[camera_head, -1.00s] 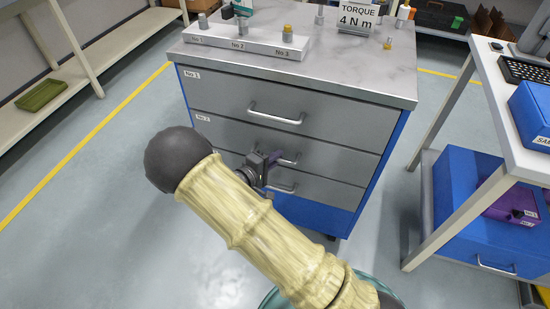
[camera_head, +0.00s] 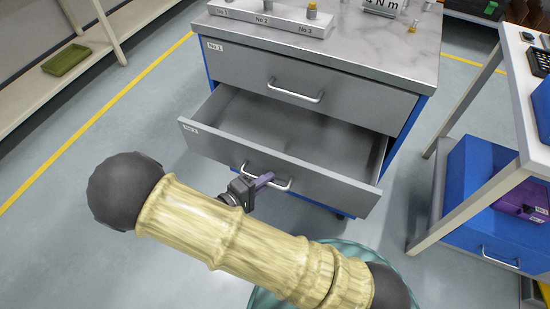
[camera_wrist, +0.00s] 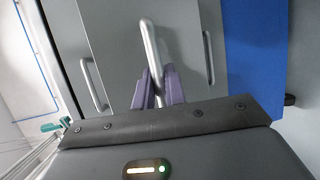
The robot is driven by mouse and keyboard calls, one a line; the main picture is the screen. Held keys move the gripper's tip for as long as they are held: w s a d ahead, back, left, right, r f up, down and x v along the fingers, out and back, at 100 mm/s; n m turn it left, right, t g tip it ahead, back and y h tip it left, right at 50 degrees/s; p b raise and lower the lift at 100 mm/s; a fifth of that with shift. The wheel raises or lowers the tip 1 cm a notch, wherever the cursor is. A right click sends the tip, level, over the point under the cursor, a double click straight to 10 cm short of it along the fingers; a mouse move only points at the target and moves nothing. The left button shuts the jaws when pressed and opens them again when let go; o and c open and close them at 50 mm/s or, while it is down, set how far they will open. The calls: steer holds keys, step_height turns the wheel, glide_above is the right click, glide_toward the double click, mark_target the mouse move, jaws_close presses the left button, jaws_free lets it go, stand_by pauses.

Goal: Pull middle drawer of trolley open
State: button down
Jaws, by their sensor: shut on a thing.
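The trolley (camera_head: 330,62) is a grey drawer cabinet with blue sides and a marbled top. Its middle drawer (camera_head: 215,150) stands pulled out well toward me, and its inside looks empty. The silver bar handle of the middle drawer (camera_head: 284,185) is on its front; it also shows in the wrist view (camera_wrist: 148,45). My gripper (camera_head: 266,181) is at this handle, its purple fingers (camera_wrist: 158,88) shut around the bar. The top drawer (camera_head: 300,75) is closed. The bottom drawer is mostly hidden in the head view; its handle shows in the wrist view (camera_wrist: 208,58).
A white-topped bench (camera_head: 520,90) stands at the right, with a blue drawer box (camera_head: 485,205) below it. A shelf with a green tray (camera_head: 66,60) is at the far left. Grey floor is clear left of the trolley.

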steer(key=shift+s+a, duration=0.45)
steer(key=shift+s, duration=0.4)
steer(key=shift+s+a, duration=0.4)
steer(key=shift+s, duration=0.4)
steer(key=c, duration=1.5)
jaws_free()
steer(key=shift+o, duration=0.2)
steer(key=p+v, duration=0.3)
steer(key=v, duration=1.4)
steer(key=shift+s, duration=0.15)
steer(key=shift+a, duration=0.1)
